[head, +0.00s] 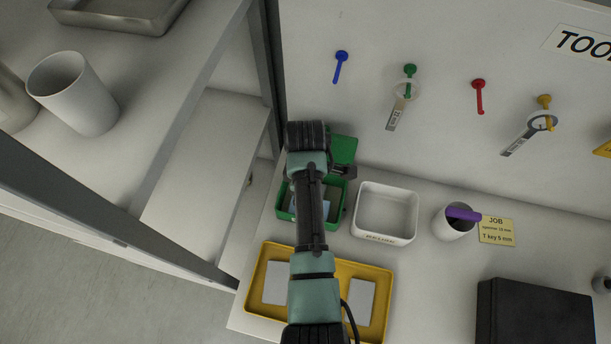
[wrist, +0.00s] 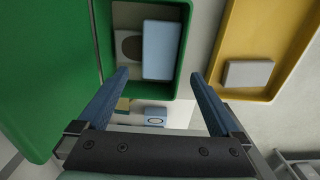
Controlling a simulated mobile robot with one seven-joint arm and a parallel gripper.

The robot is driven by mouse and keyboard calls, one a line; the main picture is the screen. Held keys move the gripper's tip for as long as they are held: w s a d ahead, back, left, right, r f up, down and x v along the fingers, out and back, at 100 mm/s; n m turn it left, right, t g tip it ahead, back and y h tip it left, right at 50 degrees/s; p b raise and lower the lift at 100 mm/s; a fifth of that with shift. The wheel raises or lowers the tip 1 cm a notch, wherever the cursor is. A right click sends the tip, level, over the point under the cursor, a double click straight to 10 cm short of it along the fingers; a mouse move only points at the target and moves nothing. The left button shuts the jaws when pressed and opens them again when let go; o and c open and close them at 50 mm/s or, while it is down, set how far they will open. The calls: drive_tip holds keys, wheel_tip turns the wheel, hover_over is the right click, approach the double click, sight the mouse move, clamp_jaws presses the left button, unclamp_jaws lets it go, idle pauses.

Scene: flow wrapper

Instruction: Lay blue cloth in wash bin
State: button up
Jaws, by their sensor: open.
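The pale blue cloth (wrist: 163,49) lies flat inside a green bin (wrist: 187,40) in the wrist view. Beside it in the bin is a pale piece with a round brown mark (wrist: 131,46). The green bin also shows in the head view (head: 284,213), partly hidden by my arm. My gripper (wrist: 158,74) is open and empty, its fingers pointing at the bin with the blue cloth between and beyond the tips. Whether the tips are below the rim, I cannot tell. No wording on the green bin is readable, so I cannot tell if it is the wash bin.
A green lid (head: 342,150) stands open behind the bin. A white bin (head: 386,238) is to its right, then a cup (head: 452,224) holding a purple item. A yellow tray (head: 378,338) with pale flat pieces is in front. A black box (head: 533,312) sits at the right.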

wheel_tip(320, 180, up, 10)
drive_tip(key=shift+r+b, duration=0.15)
drive_tip(key=shift+b, duration=0.2)
idle(0.4)
